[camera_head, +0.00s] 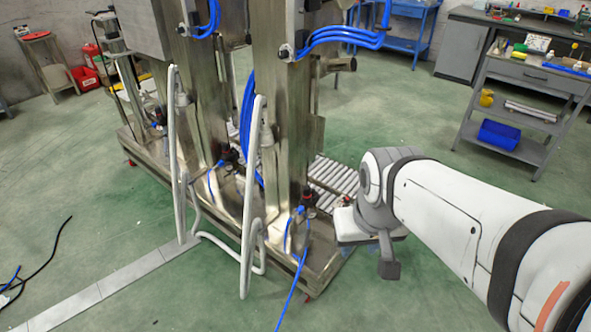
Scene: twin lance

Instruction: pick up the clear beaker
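I cannot make out a clear beaker in the head view. Small items stand on the grey trolley and the dark-topped workbench at the upper right, but they are too small to tell apart as a beaker. My white and grey arm reaches in from the right edge. My gripper (388,268) appears at its far end, above the green floor beside the metal machine. Its fingers are not clearly seen, so I cannot tell whether it is open or shut. I see nothing held in it.
A steel machine frame (277,130) with blue hoses and white tubes stands at centre. The trolley (545,78) carries a blue bin (499,135) on its lower shelf. The workbench (461,50) is behind it. Cables (50,255) lie at left. Green floor (425,110) is clear between machine and trolley.

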